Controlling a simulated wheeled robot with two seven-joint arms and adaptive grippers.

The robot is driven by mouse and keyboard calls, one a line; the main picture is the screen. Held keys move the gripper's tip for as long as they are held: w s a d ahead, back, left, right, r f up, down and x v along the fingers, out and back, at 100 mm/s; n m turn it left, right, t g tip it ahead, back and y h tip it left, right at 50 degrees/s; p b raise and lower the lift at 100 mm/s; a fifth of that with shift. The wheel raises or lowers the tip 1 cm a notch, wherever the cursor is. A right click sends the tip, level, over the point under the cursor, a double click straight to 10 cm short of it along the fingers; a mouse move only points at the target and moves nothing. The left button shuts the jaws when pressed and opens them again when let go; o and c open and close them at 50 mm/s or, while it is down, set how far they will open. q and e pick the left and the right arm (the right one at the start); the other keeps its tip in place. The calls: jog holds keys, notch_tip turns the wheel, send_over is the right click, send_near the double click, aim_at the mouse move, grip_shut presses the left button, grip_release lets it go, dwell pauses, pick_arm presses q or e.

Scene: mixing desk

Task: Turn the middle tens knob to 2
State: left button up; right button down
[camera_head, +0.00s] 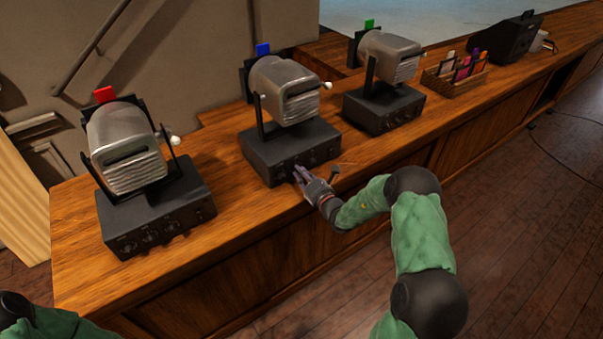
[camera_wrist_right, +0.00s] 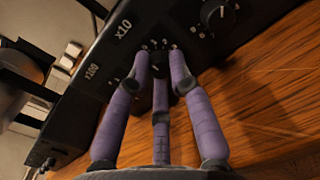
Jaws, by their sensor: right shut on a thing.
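The middle device (camera_head: 291,150) is a black box with a row of knobs on its front, a grey lamp head (camera_head: 287,90) and a blue tab on top. My right gripper (camera_head: 300,174) is at the front panel of this box. In the right wrist view my right gripper (camera_wrist_right: 159,66) has its purple fingers closed around a knob below the "X10" label (camera_wrist_right: 124,27). The fingers mostly hide the knob, and its pointer cannot be read. My left gripper is not in view; only part of my left arm shows at the bottom left.
In the right wrist view another knob (camera_wrist_right: 217,12) sits to the right and an "X100" label (camera_wrist_right: 91,70) to the left. Similar devices stand left (camera_head: 155,207) and right (camera_head: 383,106) on the wooden desk (camera_head: 225,228). A wooden holder (camera_head: 455,81) stands farther right.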

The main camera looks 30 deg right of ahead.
jog(key=m+p, duration=0.6)
jog(key=shift+s+a, duration=0.1)
jog(key=m+p, duration=0.1)
jog(key=m, duration=0.1)
jog(key=shift+m+p, duration=0.3)
jog(key=shift+p, duration=0.05)
jog(key=shift+f+m+g+p, duration=0.15)
jog(key=shift+m+g+p, duration=0.15)
jog(key=shift+m+p, duration=0.75)
jog(key=shift+a+m, duration=0.1)
jog(key=shift+m, duration=0.25)
jog(key=c, duration=1.3)
grip_release()
jog(key=shift+o, duration=0.9)
jog(key=s, duration=1.2)
jog(key=shift+d+r, duration=0.3)
jog(key=shift+d, duration=0.1)
